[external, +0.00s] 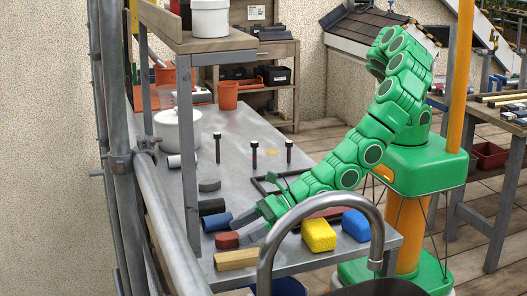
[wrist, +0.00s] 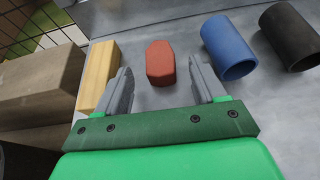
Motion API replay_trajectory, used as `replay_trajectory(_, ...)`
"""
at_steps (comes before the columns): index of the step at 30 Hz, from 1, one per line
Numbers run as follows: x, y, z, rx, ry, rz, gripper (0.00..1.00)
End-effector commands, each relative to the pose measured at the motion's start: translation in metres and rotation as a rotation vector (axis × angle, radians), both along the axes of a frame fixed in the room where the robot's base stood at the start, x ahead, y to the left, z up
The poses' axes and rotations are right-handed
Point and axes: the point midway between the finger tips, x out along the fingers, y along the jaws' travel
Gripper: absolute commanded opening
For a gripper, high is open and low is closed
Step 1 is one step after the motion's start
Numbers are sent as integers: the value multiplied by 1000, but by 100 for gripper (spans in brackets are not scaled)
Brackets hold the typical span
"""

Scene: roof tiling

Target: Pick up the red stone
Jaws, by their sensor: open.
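The red stone (wrist: 160,63) lies on the grey metal table, a small block with bevelled edges. In the wrist view it is just beyond the fingertips and between their lines. My gripper (wrist: 161,85) is open, with a grey finger on each side and nothing between them. In the external view the red stone (external: 227,240) lies near the table's front left edge, and my gripper (external: 255,222) is low beside it, to its right.
A wooden block (wrist: 98,73) lies close by the left finger. A blue tube (wrist: 230,46) and a black tube (wrist: 290,35) lie to the right. A yellow block (external: 319,234) and a blue block (external: 356,225) lie along the front, near a curved metal tap (external: 322,199).

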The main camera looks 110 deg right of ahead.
Motion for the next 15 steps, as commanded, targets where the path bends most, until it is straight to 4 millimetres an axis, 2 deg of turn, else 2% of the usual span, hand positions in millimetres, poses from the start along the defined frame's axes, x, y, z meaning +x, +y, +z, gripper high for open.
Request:
replay_trajectory(9,27,-2,-12,0,2,-2,70)
replay_trajectory(15,36,-2,-14,0,0,-2,70)
